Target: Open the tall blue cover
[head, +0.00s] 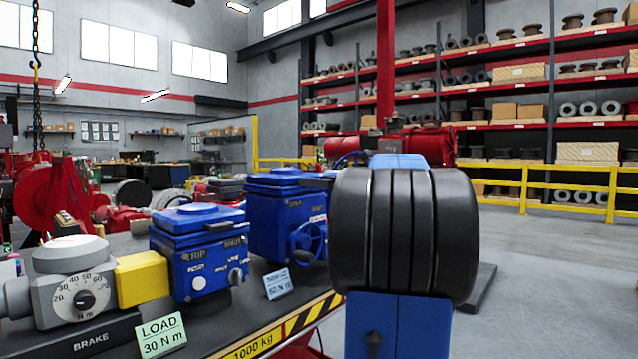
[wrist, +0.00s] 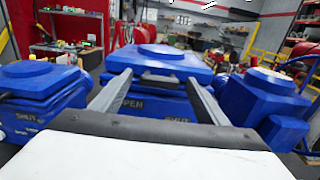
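In the head view a blue housing with a flat lid (head: 287,178) and a blue handwheel (head: 306,243) stands behind a shorter-looking blue housing (head: 198,255). In the wrist view a blue lidded housing (wrist: 158,64) marked OPEN and SHUT fills the middle. I cannot tell for sure which blue part is the tall cover. My gripper (wrist: 157,77) is open, its two grey fingers apart and pointing at the middle housing. I cannot tell whether they touch it. My gripper is not visible in the head view.
A grey brake unit with a dial (head: 80,285), a yellow coupling (head: 142,278) and a LOAD 30 N m sign (head: 161,335) are at the left of the bench. Another small sign (head: 277,284) stands in front. Blue units flank the middle housing in the wrist view, left (wrist: 40,90) and right (wrist: 264,98).

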